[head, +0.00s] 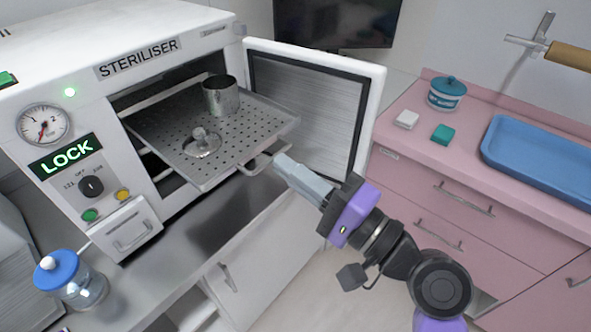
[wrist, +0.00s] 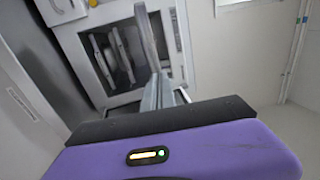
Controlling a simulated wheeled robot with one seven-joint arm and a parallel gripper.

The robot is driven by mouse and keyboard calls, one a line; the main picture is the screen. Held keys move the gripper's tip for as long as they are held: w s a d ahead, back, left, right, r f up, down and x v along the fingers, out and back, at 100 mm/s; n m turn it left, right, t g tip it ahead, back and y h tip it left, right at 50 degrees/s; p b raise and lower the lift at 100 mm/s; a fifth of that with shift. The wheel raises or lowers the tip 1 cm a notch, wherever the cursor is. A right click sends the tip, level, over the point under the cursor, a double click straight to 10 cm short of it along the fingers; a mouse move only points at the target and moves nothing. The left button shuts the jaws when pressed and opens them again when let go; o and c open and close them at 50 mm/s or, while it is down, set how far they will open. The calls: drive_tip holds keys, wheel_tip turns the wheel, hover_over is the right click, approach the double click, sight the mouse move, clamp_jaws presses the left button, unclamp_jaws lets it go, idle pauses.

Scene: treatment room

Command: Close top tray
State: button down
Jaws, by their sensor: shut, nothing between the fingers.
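The top tray (head: 240,150), a perforated metal sheet, sticks out of the steriliser (head: 80,110) in the head view. A metal cup (head: 221,96) and a round lid with a knob (head: 202,143) are on it. The tray's front handle (head: 262,160) faces my gripper. My gripper (head: 283,163) is shut and empty, its fingertips at or very near that handle; I cannot tell if they touch. In the wrist view, the fingers (wrist: 158,92) point toward the steriliser opening, and the tray (wrist: 147,38) shows nearly edge-on.
The steriliser door (head: 310,110) stands open right of the tray, close to my gripper. A jar with a blue lid (head: 70,280) stands on the metal counter at left. A pink counter at right holds a blue tray (head: 540,160) and a tub (head: 447,93).

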sight(193, 112)
drive_tip(key=f+b+x, duration=0.1)
drive_tip(key=x, duration=0.7)
drive_tip(key=f+b+x, duration=0.2)
drive_tip(key=x, duration=0.7)
drive_tip(key=w+f+b+x, duration=0.1)
drive_tip(key=f+x, duration=0.1)
drive_tip(key=x, duration=0.6)
drive_tip(key=shift+w+a, duration=0.25)
drive_tip(key=shift+a, duration=0.3)
drive_tip(key=shift+r, duration=0.25)
drive_tip(key=shift+a, duration=0.1)
